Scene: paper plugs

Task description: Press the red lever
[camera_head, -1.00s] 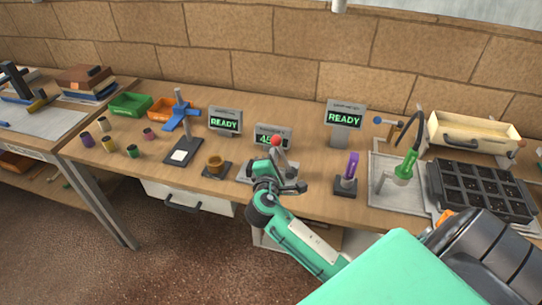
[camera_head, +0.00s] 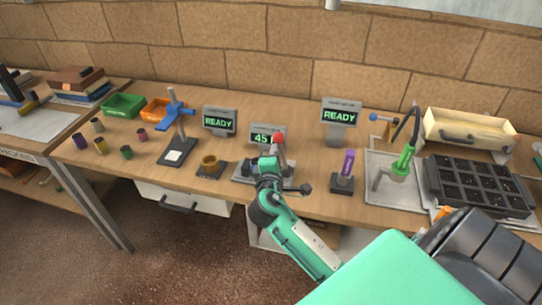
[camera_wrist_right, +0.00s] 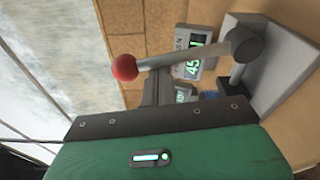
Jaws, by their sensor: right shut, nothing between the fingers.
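The red lever has a red ball (camera_head: 278,137) on a grey arm, standing up from a pale base plate (camera_head: 243,173) at the middle of the bench. In the right wrist view the red ball (camera_wrist_right: 124,67) is at the free end of the arm, which runs to a dark pivot (camera_wrist_right: 245,42) on a grey mount. My right gripper (camera_head: 271,163) is shut and empty, right by the lever. In the wrist view its fingers (camera_wrist_right: 156,88) lie close to the lever arm, just beside the ball; whether they touch cannot be told. My left gripper is out of view.
Behind the lever a small display (camera_head: 268,134) reads 45.

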